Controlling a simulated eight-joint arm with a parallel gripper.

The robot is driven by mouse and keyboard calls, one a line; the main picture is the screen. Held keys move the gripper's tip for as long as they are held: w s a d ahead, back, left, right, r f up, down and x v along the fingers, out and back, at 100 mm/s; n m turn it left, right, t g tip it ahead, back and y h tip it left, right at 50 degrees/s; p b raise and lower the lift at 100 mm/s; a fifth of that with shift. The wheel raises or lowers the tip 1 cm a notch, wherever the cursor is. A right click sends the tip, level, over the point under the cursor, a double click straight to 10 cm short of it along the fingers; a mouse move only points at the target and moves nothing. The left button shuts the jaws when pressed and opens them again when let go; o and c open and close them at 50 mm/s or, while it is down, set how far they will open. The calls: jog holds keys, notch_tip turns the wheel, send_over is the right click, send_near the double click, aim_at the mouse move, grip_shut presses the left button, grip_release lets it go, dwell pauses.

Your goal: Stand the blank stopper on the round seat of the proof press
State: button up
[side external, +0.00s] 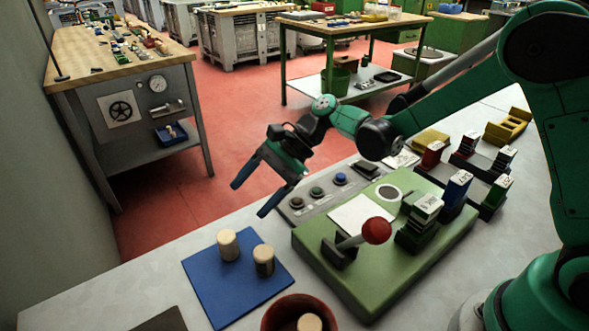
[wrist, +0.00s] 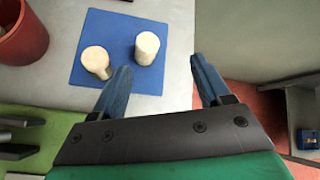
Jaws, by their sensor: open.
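Two pale stoppers stand upright on a blue mat (side external: 205,285). The left one (side external: 228,245) looks plain on the side I see; it also shows in the wrist view (wrist: 146,47). The other stopper (side external: 263,260) has a dark patch on its side and shows at left in the wrist view (wrist: 95,60). The green proof press (side external: 405,262) has a red-knobbed lever (side external: 376,231), and a ringed white disc (side external: 388,192) on it looks like the round seat. My gripper (side external: 250,199) is open and empty, above and beyond the mat; its fingers (wrist: 160,68) point toward the stoppers.
A reddish pot (side external: 278,312) holding a cork (side external: 309,322) stands in front of the mat. A grey panel (side external: 322,200) with several round buttons lies behind the press. Racks of dark, red and blue blocks (side external: 455,188) stand right.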

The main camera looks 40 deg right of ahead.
jog(key=s+d+r+n+t+h, duration=0.2)
jog(key=s+d+n+t+h, duration=0.1)
jog(key=s+d+n+h, duration=0.2)
jog(key=s+d+r+n+t+h, duration=0.3)
jog(key=s+d+n+h, duration=0.2)
jog(key=d+n, duration=0.3)
jog(key=shift+s+d+r, duration=0.35)
jog(key=shift+d, duration=0.15)
jog(key=shift+o, duration=0.6)
jog(key=shift+s+d+n, duration=0.15)
jog(key=shift+d+n, duration=0.15)
jog(key=shift+a, duration=0.1)
